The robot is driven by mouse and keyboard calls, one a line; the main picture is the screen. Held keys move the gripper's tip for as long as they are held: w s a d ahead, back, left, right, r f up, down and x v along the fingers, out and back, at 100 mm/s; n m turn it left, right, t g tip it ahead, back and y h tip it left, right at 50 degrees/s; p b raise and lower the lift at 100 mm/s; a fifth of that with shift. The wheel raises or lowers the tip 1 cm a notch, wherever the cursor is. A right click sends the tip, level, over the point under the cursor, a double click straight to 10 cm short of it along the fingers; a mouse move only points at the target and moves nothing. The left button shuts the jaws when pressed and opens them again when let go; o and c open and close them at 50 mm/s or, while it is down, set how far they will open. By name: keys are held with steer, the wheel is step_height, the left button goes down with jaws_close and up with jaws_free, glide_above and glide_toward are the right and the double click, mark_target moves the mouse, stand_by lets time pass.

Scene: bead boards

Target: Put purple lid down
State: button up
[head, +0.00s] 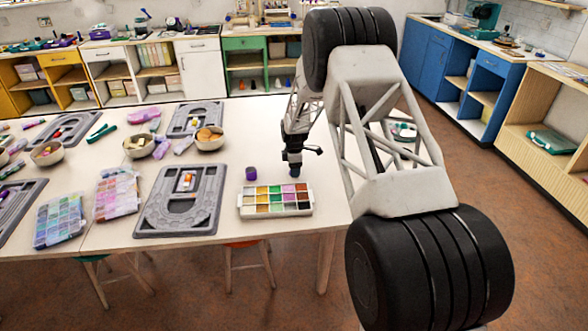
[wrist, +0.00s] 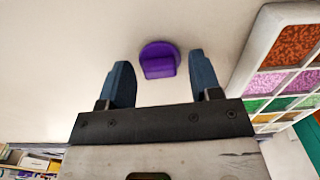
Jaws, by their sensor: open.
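The purple lid (head: 251,173) stands on the pale table, just beyond the back left corner of the bead box. In the wrist view the lid (wrist: 159,59) shows a round edge and a raised block-like part. My gripper (head: 294,172) hangs over the back edge of the bead box, to the right of the lid. In the wrist view my gripper (wrist: 162,82) has its two blue fingers wide apart with nothing between them. The lid appears beyond the fingertips, apart from both.
The white bead box (head: 275,215) holds several coloured compartments and sits close by; it shows at the right of the wrist view (wrist: 250,55). A grey bead board (head: 205,215) lies to its left. Bowls (head: 210,145) stand farther back. Bare table lies around the lid.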

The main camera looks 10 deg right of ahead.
step_height(320, 180, up, 12)
stand_by(0.7)
steer(key=shift+r, duration=0.1)
stand_by(0.3)
steer(key=s+d+r+m+t, duration=0.1)
steer(key=s+r+m, duration=0.4)
steer(key=s+r, duration=0.85)
steer(key=s+d+r+m, duration=0.1)
steer(key=s+r+m, duration=0.3)
steer(key=s+r, duration=0.9)
steer(key=s+d+f+m+t, duration=0.1)
steer(key=s+m, duration=0.8)
steer(key=s, duration=2.8)
steer(key=shift+d+f+t, duration=0.2)
steer(key=shift+f+t, duration=0.1)
steer(key=shift+f, duration=0.35)
